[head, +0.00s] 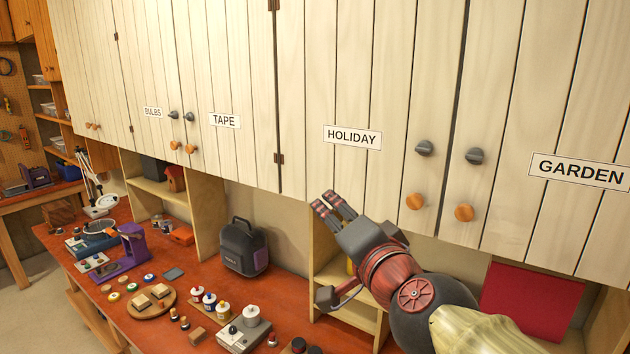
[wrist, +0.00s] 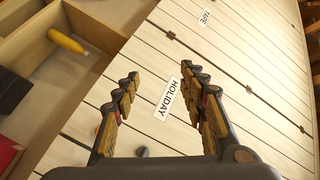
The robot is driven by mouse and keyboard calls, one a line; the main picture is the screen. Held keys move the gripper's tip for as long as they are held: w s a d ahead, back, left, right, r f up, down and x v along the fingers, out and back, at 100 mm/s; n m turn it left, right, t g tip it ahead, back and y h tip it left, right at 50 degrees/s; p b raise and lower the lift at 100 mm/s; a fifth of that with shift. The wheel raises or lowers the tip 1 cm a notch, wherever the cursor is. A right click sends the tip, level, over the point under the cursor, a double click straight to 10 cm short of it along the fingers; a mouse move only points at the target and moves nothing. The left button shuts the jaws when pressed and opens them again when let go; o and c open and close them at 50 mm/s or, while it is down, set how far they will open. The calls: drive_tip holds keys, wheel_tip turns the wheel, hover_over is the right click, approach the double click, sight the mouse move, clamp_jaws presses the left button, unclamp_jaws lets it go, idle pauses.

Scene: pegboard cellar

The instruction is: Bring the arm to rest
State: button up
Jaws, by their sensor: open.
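My gripper (head: 334,206) is raised in front of the cabinets, just below the HOLIDAY label (head: 352,137) in the head view. In the wrist view my gripper (wrist: 164,92) has its two fingers spread wide with nothing between them. The HOLIDAY label (wrist: 166,98) shows through the gap. The cabinet doors (head: 345,60) near it are closed. I cannot tell the exact distance between the fingertips and the doors.
A red-brown workbench (head: 285,295) runs below the cabinets, with a dark speaker-like box (head: 244,248), a round wooden board (head: 152,303) and several small items on it. Knobs (head: 415,201) stick out from the doors. A yellow object (wrist: 66,40) lies in a shelf compartment.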

drive_tip(key=s+f+n+g+b, duration=0.2)
drive_tip(key=s+f+n+g, duration=0.25)
drive_tip(key=f, duration=0.65)
drive_tip(key=s+f+n+g+b, duration=0.25)
drive_tip(key=s+f, duration=0.35)
drive_tip(key=f, duration=0.4)
drive_tip(key=s+d+f+g+h+b, duration=0.1)
drive_tip(key=s+d+f+b, duration=0.2)
drive_tip(key=f, duration=0.4)
drive_tip(key=s+d+f+g+h+b, duration=0.1)
drive_tip(key=s+d+f+h+b, duration=0.1)
drive_tip(key=s+d+f+b, duration=0.2)
drive_tip(key=s+d+f+n+g+h+b, duration=0.1)
drive_tip(key=s+d+f+b, duration=0.2)
drive_tip(key=s+d+f, duration=0.2)
drive_tip(key=shift+s+d+f+g+h, duration=0.15)
drive_tip(key=shift+d+f+g+h, duration=0.15)
drive_tip(key=shift+d+f, duration=1.9)
drive_tip(key=shift+a+f, duration=0.6)
drive_tip(key=shift+a, duration=0.05)
